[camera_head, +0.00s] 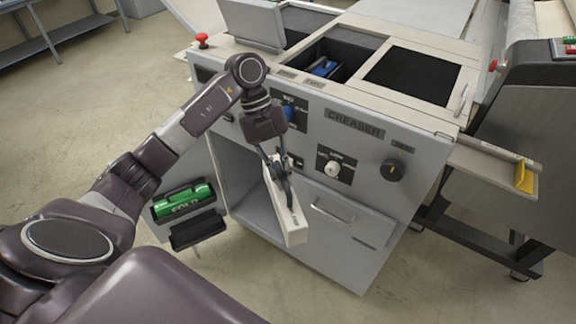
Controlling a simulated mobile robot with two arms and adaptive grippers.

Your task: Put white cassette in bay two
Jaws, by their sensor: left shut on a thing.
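My left gripper (280,176) is shut on a long white cassette (292,222) and holds it in front of the grey creaser machine (345,105). The cassette hangs tilted, its near end low, before the open lower cabinet of the machine. The top of the machine has an open bay (345,53) with a blue item (323,67) inside. To its right is a black rectangular area (411,76); I cannot tell whether it is an opening or a cover. Small labels by the bays are too small to read surely. My right gripper is not in view.
A raised lid (251,22) stands at the back left of the machine top. An open door carries a green roller marked FOLD (184,200) and a black holder (198,230). Knobs, including a black one (393,170), jut from the front. A side tray (490,165) sticks out right.

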